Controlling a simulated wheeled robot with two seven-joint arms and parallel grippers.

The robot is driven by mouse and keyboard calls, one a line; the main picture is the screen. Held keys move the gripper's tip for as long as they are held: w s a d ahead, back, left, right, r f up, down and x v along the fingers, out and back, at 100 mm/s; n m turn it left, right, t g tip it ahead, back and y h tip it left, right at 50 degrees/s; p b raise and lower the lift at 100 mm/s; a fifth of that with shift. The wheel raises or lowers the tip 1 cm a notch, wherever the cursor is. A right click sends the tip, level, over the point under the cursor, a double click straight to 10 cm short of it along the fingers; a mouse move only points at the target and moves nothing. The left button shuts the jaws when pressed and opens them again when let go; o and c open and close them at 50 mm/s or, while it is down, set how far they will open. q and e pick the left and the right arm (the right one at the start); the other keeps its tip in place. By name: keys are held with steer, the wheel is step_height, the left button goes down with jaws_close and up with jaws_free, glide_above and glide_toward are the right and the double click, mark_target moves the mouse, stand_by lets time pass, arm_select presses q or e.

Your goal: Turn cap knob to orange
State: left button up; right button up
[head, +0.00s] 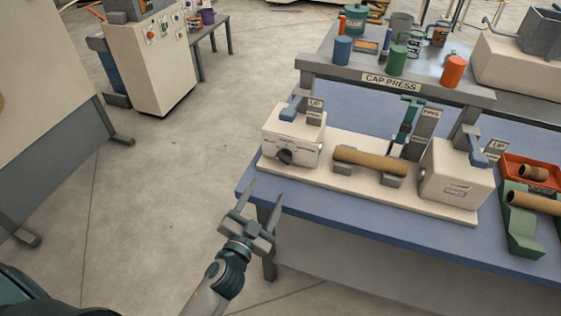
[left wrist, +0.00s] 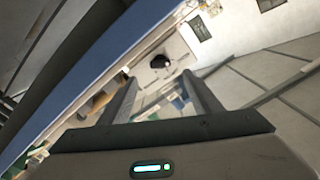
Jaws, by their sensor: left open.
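The cap press (head: 378,82) stands on the blue table. A dark knob (head: 286,156) sits on the front of its left cream block (head: 291,133). I take this for the cap knob, which also shows as a dark round shape in the left wrist view (left wrist: 160,61). I cannot make out its setting or an orange mark beside it. My left gripper (head: 267,189) is open and empty, below and in front of the knob, apart from it. Its fingers also show in the left wrist view (left wrist: 164,95), pointing toward the block. My right gripper is not in view.
A brown tube (head: 370,162) lies between the left block and the right block (head: 456,172). Blue, green and orange cylinders stand on the shelf above. A red tray (head: 533,172) and green holder (head: 523,228) are at right.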

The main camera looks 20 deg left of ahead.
mark_target(284, 157)
arm_select(q)
steer(key=w+p, duration=0.2)
steer(key=w, duration=0.9)
steer(key=shift+d, duration=0.2)
steer(key=shift+w, duration=0.55)
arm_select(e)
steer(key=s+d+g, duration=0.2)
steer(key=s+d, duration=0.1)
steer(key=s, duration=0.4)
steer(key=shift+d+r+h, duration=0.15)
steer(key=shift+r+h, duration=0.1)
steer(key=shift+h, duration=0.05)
arm_select(q)
steer(key=c, duration=1)
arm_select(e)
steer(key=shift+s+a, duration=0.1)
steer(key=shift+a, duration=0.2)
